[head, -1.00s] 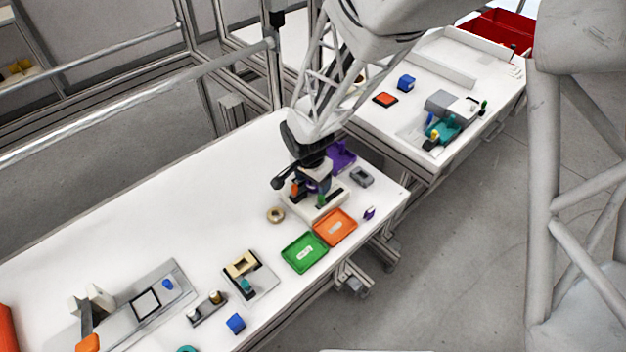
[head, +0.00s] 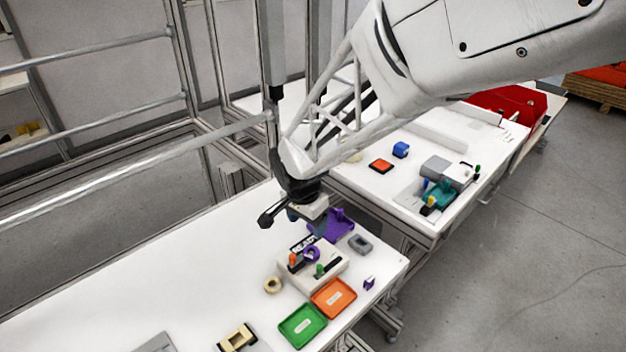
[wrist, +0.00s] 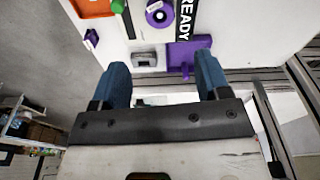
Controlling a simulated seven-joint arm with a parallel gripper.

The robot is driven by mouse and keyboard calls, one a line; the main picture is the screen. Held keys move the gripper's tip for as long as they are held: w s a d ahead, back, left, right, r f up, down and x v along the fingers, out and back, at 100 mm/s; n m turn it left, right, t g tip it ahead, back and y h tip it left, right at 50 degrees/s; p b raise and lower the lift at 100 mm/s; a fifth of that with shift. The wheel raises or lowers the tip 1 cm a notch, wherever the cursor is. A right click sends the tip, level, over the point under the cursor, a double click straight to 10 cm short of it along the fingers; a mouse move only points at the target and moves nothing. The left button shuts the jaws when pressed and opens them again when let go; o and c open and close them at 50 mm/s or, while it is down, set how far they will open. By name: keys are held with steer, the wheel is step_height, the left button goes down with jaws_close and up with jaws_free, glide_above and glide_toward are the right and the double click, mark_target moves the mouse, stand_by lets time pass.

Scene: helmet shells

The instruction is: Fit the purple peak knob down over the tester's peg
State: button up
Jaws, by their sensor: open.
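The tester (head: 328,277) is a pale box with a READY sign, an orange post and a green post. The round purple knob (head: 312,254) is at the tester between these posts; in the wrist view the knob (wrist: 159,14) shows from above with a small pale label. My gripper (head: 308,222) is above and behind the tester, clear of the knob. In the wrist view my gripper (wrist: 161,72) has two blue fingers wide apart with nothing between them.
A purple holder (head: 340,224) and a grey block (head: 360,244) stand behind the tester. An orange tray (head: 334,298), a green tray (head: 302,326), a tan ring (head: 273,285) and a small purple piece (head: 369,283) lie around it.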

steer(key=shift+r, duration=0.25)
stand_by(0.5)
steer(key=s+d+r+n, duration=0.3)
steer(key=s+d+r, duration=0.5)
steer(key=d, duration=0.4)
steer(key=s+d+r+n, duration=0.2)
steer(key=s+d+r, duration=0.1)
steer(key=s+d, duration=0.2)
steer(key=s+d+r+n+t, duration=0.1)
steer(key=s+d+r+n, duration=0.1)
steer(key=s, duration=0.6)
steer(key=d+r, duration=0.1)
steer(key=d, duration=0.1)
steer(key=shift+s+d+r+y, duration=0.4)
stand_by(0.6)
